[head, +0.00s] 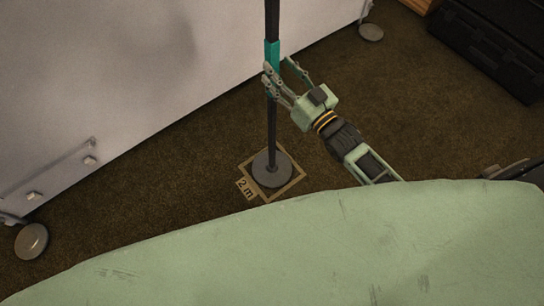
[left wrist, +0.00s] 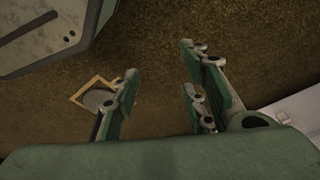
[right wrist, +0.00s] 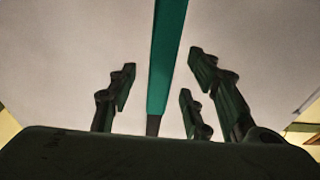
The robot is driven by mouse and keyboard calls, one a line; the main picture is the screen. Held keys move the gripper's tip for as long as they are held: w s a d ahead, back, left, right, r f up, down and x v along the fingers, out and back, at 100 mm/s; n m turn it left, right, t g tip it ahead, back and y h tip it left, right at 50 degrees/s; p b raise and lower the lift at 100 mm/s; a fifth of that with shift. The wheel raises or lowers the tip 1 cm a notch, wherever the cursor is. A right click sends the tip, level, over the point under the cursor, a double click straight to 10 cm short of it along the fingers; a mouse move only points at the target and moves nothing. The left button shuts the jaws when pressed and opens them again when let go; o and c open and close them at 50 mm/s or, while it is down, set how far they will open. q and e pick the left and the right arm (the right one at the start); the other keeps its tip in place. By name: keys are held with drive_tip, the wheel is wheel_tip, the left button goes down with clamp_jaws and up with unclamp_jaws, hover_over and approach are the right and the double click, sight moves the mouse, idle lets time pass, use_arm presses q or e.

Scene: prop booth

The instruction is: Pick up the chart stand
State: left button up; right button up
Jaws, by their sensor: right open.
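The chart stand shows as a dark upright pole (head: 271,125) with a teal grip band (head: 272,53) and a round grey base (head: 271,169) on the floor. Its top is out of view. My right gripper (head: 277,66) is open, with its fingers on either side of the pole at the lower part of the teal band. In the right wrist view the teal band (right wrist: 167,60) stands between the spread fingers; contact cannot be told. My left gripper (left wrist: 159,72) is open and empty above the floor. The stand's base (left wrist: 97,98) shows beyond its left finger.
The base stands inside a tan square floor marking with a "2 m" label (head: 246,189). A pale wheeled panel (head: 120,80) stands behind the stand. A black case (head: 490,50) lies at the upper right. Brown carpet (head: 420,125) is clear to the right.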

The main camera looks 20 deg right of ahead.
sight(275, 66)
use_arm(q)
drive_tip(key=shift+w+r, duration=0.3)
drive_tip(key=shift+r, duration=0.5)
use_arm(e)
drive_tip(key=shift+x, duration=1.9)
drive_tip(key=shift+a+f, duration=0.1)
drive_tip(key=shift+f, duration=0.1)
drive_tip(key=shift+c, duration=0.3)
clamp_jaws()
drive_tip(key=shift+r, duration=0.2)
